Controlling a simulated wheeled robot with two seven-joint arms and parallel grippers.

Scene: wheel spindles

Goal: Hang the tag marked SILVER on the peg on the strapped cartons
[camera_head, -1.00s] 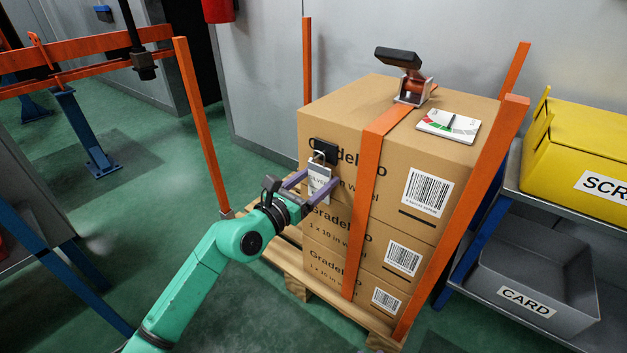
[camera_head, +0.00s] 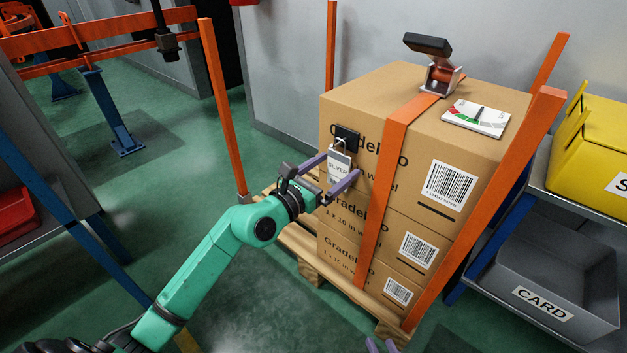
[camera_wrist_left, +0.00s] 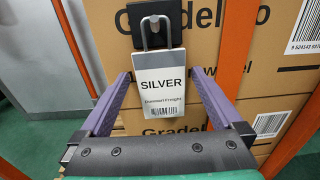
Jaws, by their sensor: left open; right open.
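The white tag marked SILVER (camera_wrist_left: 160,85) hangs upright by its metal loop in front of the black peg plate (camera_wrist_left: 150,18) on the carton face. In the head view the tag (camera_head: 339,166) is just below the black plate (camera_head: 347,137).
The strapped cartons (camera_head: 455,150) stand on a wooden pallet (camera_head: 297,243) between orange posts (camera_head: 222,110). A strap tool (camera_head: 432,75) and a card (camera_head: 477,117) lie on top. At right are a grey CARD bin (camera_head: 545,270) and a yellow bin (camera_head: 600,140).

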